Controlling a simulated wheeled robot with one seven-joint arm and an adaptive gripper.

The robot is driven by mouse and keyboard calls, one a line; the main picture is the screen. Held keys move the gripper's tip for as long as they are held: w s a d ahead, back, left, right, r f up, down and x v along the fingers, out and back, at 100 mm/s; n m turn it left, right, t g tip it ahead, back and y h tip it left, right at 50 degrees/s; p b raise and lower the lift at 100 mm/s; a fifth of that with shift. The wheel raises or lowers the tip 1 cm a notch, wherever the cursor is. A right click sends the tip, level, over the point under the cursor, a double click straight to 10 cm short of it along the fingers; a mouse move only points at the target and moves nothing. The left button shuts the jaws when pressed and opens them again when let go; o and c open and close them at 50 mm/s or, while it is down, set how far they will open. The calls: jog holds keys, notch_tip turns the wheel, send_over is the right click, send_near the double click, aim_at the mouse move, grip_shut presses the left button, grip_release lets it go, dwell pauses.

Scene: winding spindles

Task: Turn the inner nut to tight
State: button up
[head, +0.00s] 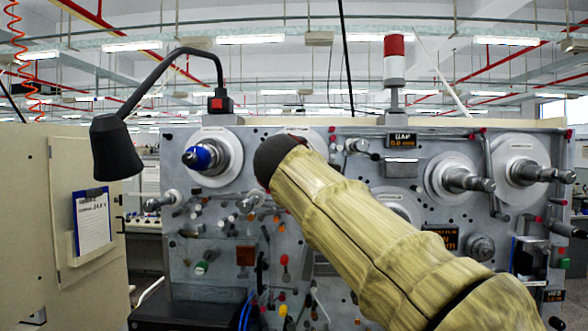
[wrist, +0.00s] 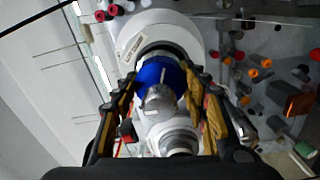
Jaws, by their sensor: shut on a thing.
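In the wrist view a blue nut (wrist: 160,76) sits on a spindle, close against a white round flange (wrist: 165,38) with a small label. A grey metal shaft end (wrist: 180,142) stands out from it toward the camera. My gripper (wrist: 160,82) has one finger on each side of the blue nut and is shut on it. The exact contact at the fingertips is partly hidden. In the head view my sleeved arm covers the gripper and the held nut. Another spindle with a blue nut (head: 200,157) shows at the upper left there.
The machine panel (head: 335,185) carries many small knobs and levers. More spindles (head: 462,178) stand out at the right. A black lamp (head: 117,150) hangs at the left.

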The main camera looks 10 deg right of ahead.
jog(key=shift+f+m+b, duration=0.15)
jog(key=shift+m+b, duration=0.25)
jog(key=shift+m, duration=0.2)
jog(key=o, duration=1.1)
jog(key=shift+o, duration=0.2)
jog(key=v, duration=1.2)
